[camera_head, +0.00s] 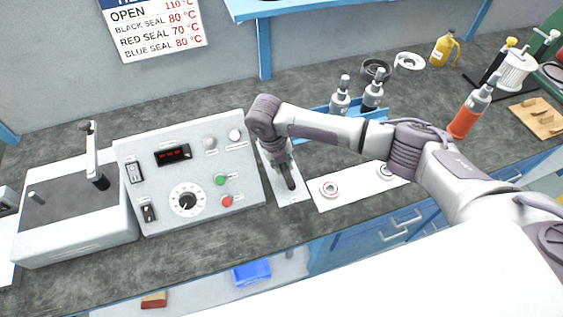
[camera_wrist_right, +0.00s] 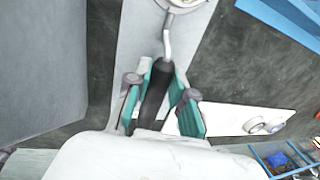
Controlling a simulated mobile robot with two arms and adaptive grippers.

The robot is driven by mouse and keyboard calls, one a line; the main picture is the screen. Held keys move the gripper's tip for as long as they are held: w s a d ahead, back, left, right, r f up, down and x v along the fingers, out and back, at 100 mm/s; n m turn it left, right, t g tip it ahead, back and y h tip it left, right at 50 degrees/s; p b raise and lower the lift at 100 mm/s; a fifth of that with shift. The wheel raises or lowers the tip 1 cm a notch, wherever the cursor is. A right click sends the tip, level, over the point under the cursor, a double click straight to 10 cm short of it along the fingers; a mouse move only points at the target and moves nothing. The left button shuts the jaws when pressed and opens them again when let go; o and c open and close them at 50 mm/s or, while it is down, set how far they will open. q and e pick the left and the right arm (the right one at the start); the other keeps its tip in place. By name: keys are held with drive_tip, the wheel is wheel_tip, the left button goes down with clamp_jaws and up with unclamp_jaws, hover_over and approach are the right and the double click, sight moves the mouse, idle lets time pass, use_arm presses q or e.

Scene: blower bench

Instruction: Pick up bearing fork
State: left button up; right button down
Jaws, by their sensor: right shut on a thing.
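The bearing fork has a black handle (camera_wrist_right: 156,88) and a thin metal shaft (camera_wrist_right: 167,38). It lies along a white strip (camera_head: 292,197) beside the control box. My right gripper (camera_head: 281,168) reaches down over this strip. In the right wrist view its two green-padded fingers (camera_wrist_right: 160,92) are shut on the black handle from both sides. The shaft points away from the gripper toward a round pale thing (camera_wrist_right: 182,3), cut off by the top edge. The fork's far end is mostly hidden in the head view. I cannot tell whether the fork touches the strip. My left gripper is not in view.
The control box (camera_head: 240,140) stands close left of the gripper. A blue tray (camera_head: 318,112) with tool holders is behind my arm. An orange-bodied tool (camera_head: 464,122) stands farther right.

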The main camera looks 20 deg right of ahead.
sight(284, 164)
drive_tip(key=shift+w+r, duration=0.1)
drive_tip(key=shift+r, duration=1.2)
drive_tip(key=shift+d+r+b, duration=0.2)
drive_tip(key=shift+r+b, duration=0.2)
drive_tip(key=shift+r, duration=0.45)
drive_tip(key=s+d+r+b, duration=0.1)
drive_tip(key=s+d+r, duration=0.5)
drive_tip(key=d, duration=0.3)
drive_tip(key=shift+s+r, duration=0.4)
drive_tip(key=shift+s, duration=0.05)
drive_tip(key=shift+f, duration=0.1)
